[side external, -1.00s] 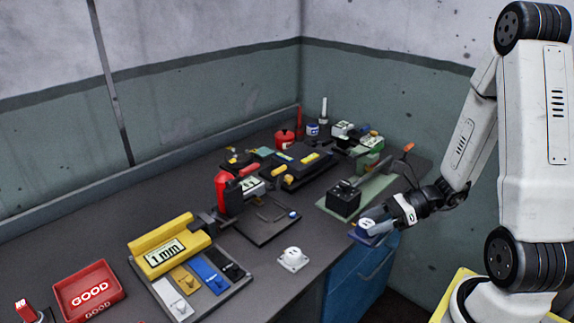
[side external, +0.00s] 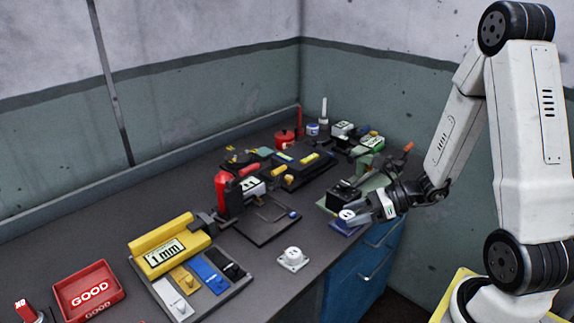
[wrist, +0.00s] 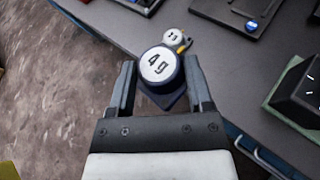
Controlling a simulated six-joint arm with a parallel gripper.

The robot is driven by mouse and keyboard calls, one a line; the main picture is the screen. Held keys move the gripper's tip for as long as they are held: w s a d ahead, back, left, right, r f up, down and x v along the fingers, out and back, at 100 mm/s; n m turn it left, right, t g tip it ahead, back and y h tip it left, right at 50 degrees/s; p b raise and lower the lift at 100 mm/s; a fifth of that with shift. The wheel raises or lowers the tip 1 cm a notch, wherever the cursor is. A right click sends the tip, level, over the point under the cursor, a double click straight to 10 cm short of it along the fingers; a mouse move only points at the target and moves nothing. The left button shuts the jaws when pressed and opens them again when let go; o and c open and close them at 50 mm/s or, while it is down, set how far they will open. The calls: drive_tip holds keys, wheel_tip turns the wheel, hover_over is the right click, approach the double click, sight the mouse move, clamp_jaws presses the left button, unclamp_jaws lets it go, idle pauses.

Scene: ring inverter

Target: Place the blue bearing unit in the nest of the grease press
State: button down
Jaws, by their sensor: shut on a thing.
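The blue bearing unit (side external: 345,222) has a dark blue base and a white round top. My gripper (side external: 362,214) is shut on it and holds it at the bench's front edge. In the wrist view, the unit (wrist: 158,66) sits between my fingers (wrist: 160,88), its white top marked "4g". A small round part marked "1g" (wrist: 174,37) shows just beyond it. What looks like the grease press is the red cylinder and lever unit (side external: 222,190) on a black plate (side external: 262,232), left of my gripper. Its bent bracket (side external: 272,212) may be the nest.
A black box (side external: 343,194) on a green plate stands close behind the held unit. A white unit (side external: 292,259) stands in front of the black plate. A yellow "1 mm" gauge (side external: 165,250) and a red GOOD tray (side external: 88,291) are farther left.

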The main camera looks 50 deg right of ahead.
drive_tip(key=w+a+m+t+h, duration=0.1)
drive_tip(key=w+a, duration=0.2)
drive_tip(key=w, duration=0.3)
drive_tip(key=w+a+r+m+t+h, duration=0.1)
drive_tip(key=w+a+m, duration=0.1)
drive_tip(key=w, duration=0.4)
drive_tip(key=shift+w+a+h, duration=0.15)
drive_tip(key=shift+a+h, duration=0.25)
drive_tip(key=shift+a, duration=0.1)
drive_tip(key=s+d+n+g+y, duration=0.1)
drive_tip(key=s+d+n+y, duration=0.1)
drive_tip(key=s, duration=0.6)
drive_tip(key=s+d+n+g+y, duration=0.1)
drive_tip(key=s+d, duration=0.3)
drive_tip(key=s, duration=0.5)
drive_tip(key=shift+d+f+n+g+y, duration=0.25)
drive_tip(key=shift+f+n+g+y, duration=0.15)
drive_tip(key=shift+n+y, duration=0.1)
drive_tip(key=shift+w, duration=0.1)
